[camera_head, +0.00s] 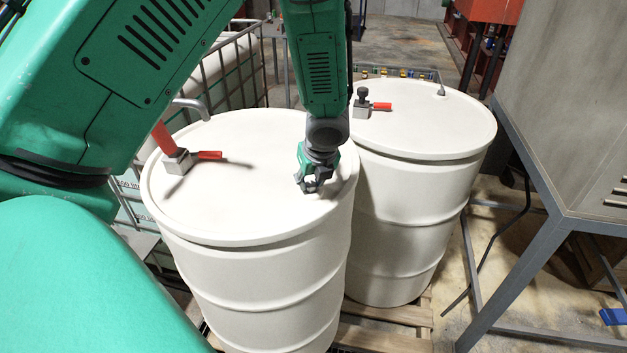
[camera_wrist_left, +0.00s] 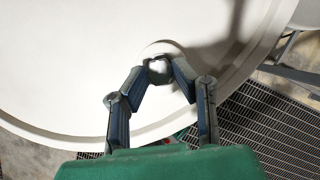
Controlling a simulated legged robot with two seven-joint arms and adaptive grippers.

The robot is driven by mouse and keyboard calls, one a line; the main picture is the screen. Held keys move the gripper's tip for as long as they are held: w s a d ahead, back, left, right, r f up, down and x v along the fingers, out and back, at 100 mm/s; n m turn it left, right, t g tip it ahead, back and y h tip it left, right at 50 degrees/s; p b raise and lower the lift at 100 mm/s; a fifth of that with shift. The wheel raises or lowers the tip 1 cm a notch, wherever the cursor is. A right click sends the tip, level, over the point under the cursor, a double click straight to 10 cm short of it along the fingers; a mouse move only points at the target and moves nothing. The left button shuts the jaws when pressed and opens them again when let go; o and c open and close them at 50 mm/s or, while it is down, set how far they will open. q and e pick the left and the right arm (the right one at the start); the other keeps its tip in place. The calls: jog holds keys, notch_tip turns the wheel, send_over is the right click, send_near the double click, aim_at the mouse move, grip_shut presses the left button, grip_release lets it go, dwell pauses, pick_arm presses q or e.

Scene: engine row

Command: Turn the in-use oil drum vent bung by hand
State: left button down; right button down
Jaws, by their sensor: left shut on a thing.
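Two white drums stand side by side. The nearer drum (camera_head: 250,225) has a block with red handles (camera_head: 178,160) and a bent grey pipe on its lid. My left gripper (camera_head: 311,186) reaches down to the right edge of that lid. In the left wrist view its fingers (camera_wrist_left: 160,68) close around a small round fitting, the vent bung (camera_wrist_left: 157,64), on the white lid near the rim. The fingers hide most of the bung, and its turn angle cannot be told. My right gripper is not in view.
The second drum (camera_head: 415,135) stands close on the right, with a red-handled valve (camera_head: 368,104) on top. A metal stand (camera_head: 545,235) carries a large grey box at the right. A wire cage (camera_head: 240,70) is behind the nearer drum. A wooden pallet (camera_head: 385,335) lies underneath.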

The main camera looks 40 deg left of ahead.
pick_arm(q)
jog(key=m, duration=0.1)
jog(key=m+t, duration=0.1)
jog(key=m, duration=0.1)
jog(key=shift+w+a+r+m+h, duration=0.2)
jog(key=shift+m+h, duration=0.1)
jog(key=shift+h, duration=0.1)
jog(key=shift+s+m+t+h+b, duration=0.1)
jog(key=shift+m+t+h+b, duration=0.55)
jog(key=shift+m, duration=0.75)
jog(key=c, duration=1.3)
grip_release()
jog(key=shift+f, duration=0.15)
